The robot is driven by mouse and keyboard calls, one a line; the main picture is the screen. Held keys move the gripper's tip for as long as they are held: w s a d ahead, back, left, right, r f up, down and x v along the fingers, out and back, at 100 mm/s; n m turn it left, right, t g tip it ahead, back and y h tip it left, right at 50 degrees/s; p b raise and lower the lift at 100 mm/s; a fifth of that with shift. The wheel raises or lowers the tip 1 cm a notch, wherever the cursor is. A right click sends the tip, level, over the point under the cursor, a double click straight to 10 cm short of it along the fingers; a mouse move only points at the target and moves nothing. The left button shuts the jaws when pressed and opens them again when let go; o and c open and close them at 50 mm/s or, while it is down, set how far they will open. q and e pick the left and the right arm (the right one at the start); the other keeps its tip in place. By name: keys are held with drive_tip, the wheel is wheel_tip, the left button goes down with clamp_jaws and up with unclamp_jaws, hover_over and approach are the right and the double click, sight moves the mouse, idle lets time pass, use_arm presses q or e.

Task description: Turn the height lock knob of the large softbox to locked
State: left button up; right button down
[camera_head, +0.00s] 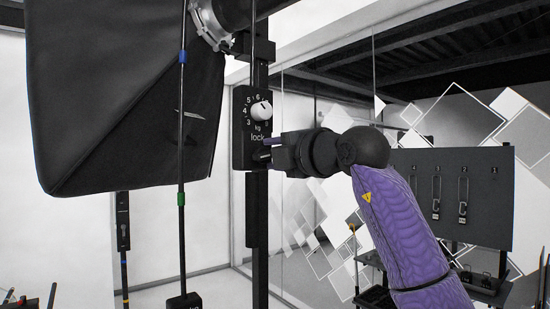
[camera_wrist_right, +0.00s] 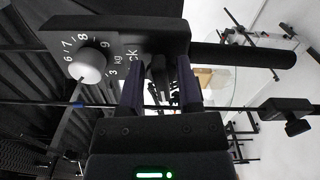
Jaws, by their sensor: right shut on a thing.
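The large softbox (camera_head: 110,85) hangs at the upper left, its black cloth side towards me. Right of it, on a dark vertical stand, is a black control box (camera_head: 240,150) with a white numbered dial (camera_head: 261,111), "kg" and the word "lock". The box (camera_wrist_right: 180,32) and dial (camera_wrist_right: 87,66) also show in the right wrist view. My right gripper (camera_head: 267,148) reaches in from the right at the "lock" lettering. In the wrist view its fingers (camera_wrist_right: 160,85) are shut on the dark lock knob (camera_wrist_right: 157,70) between them; its turn position is mostly hidden. My left gripper is not in view.
A dark panel (camera_head: 480,190) with hanging tools stands at the right, behind my right arm. Pale wall and floor lie behind the stand.

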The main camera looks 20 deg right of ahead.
drive_tip(key=shift+f+m, duration=0.1)
drive_tip(key=shift+m, duration=1)
drive_tip(key=c, duration=0.6)
unclamp_jaws()
drive_tip(key=shift+d, duration=0.1)
drive_tip(key=b+v, duration=0.5)
drive_tip(key=v, duration=0.5)
